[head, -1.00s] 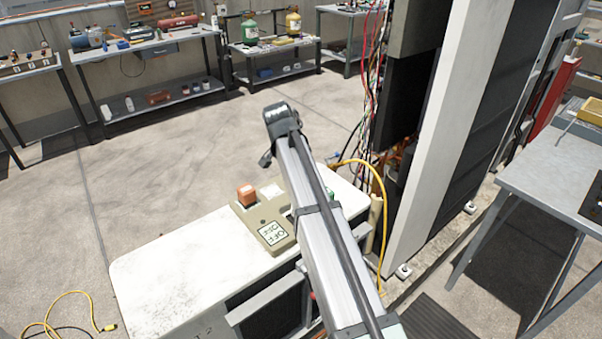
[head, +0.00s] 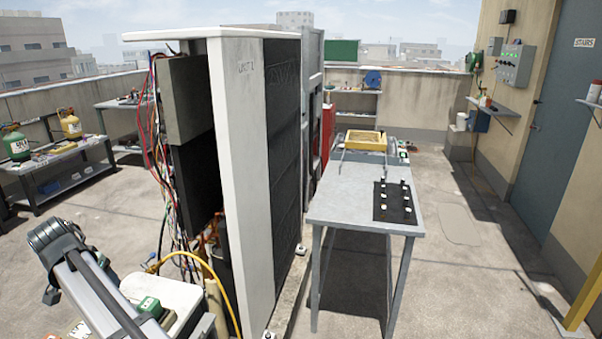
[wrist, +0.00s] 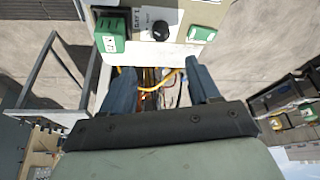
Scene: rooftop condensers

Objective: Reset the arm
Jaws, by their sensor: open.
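My arm (head: 95,290) reaches up from the bottom left of the head view, over a white-topped cart (head: 185,300). Its gripper cannot be made out there. In the wrist view my gripper (wrist: 162,82) shows two blue fingers set well apart, with nothing between them. Beyond the fingers are a pale panel with a black knob (wrist: 160,30), a green block (wrist: 110,40) at its left and another green block (wrist: 201,33) at its right. A yellow cable (wrist: 150,88) and loose wires show behind the gap between the fingers.
The open condenser cabinet (head: 240,180) stands close right of my arm, with hanging wires (head: 155,130) and a yellow hose (head: 215,270). A grey table (head: 345,205) with a black mat (head: 393,203) stands further right. Bare floor (head: 470,290) lies right of the table.

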